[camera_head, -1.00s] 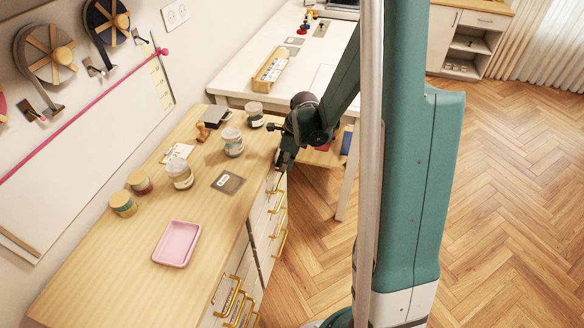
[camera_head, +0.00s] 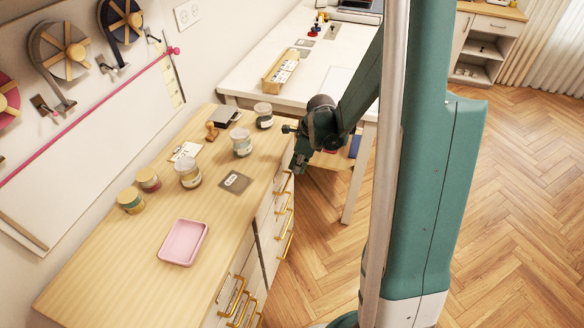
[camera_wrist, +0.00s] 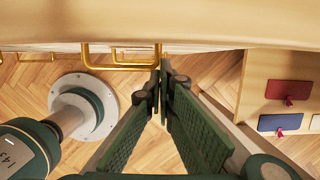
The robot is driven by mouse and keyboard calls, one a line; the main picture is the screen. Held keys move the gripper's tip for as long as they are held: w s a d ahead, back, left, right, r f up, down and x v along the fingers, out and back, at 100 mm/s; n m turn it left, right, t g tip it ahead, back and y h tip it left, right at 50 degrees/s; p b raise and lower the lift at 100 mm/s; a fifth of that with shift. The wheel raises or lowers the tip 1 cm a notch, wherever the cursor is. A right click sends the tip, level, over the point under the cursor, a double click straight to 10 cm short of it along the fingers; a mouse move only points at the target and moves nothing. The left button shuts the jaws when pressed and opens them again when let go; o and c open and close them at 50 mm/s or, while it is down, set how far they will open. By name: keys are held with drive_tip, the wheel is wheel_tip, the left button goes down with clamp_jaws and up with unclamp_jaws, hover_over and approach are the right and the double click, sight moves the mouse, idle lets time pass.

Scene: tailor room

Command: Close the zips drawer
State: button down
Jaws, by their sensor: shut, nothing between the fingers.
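The wooden-topped cabinet (camera_head: 120,265) has two banks of pale drawers with gold handles along its front. I cannot read a label that tells which is the zips drawer. My gripper (camera_head: 298,170) is at the far bank, just off the front edge and near its top handle (camera_head: 286,183). In the wrist view, my gripper (camera_wrist: 160,80) has its fingers together and empty. Their tips are close to a gold handle (camera_wrist: 122,66) on the cabinet front; I cannot tell whether they touch it. No drawer visibly stands out, though my gripper partly hides the top of the far bank.
A pink tray (camera_head: 183,242), jars (camera_head: 189,174) and a dark card (camera_head: 235,181) lie on the cabinet top. A white table (camera_head: 258,92) stands beyond its far end. Red and blue pieces (camera_wrist: 288,90) lie on a wooden surface at right. The floor (camera_head: 520,200) is clear.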

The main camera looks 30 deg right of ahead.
drive_tip(key=s+d+p+v, duration=0.1)
drive_tip(key=p+v, duration=0.1)
drive_tip(key=v, duration=0.8)
drive_tip(key=shift+s+p, duration=0.2)
drive_tip(key=shift+p, duration=0.2)
drive_tip(key=shift+d, duration=0.1)
drive_tip(key=s+a+r+n+t+h, duration=0.2)
drive_tip(key=s+a+r+n, duration=0.5)
drive_tip(key=a+r+n, duration=0.45)
drive_tip(key=s+a+r+n+t, duration=0.1)
drive_tip(key=s+a+r+n, duration=0.2)
drive_tip(key=s+n, duration=0.3)
drive_tip(key=s+a+r+n+t, duration=0.2)
drive_tip(key=s+a+r+n, duration=0.2)
drive_tip(key=n, duration=0.5)
drive_tip(key=shift+s+r, duration=0.5)
drive_tip(key=shift+s, duration=0.5)
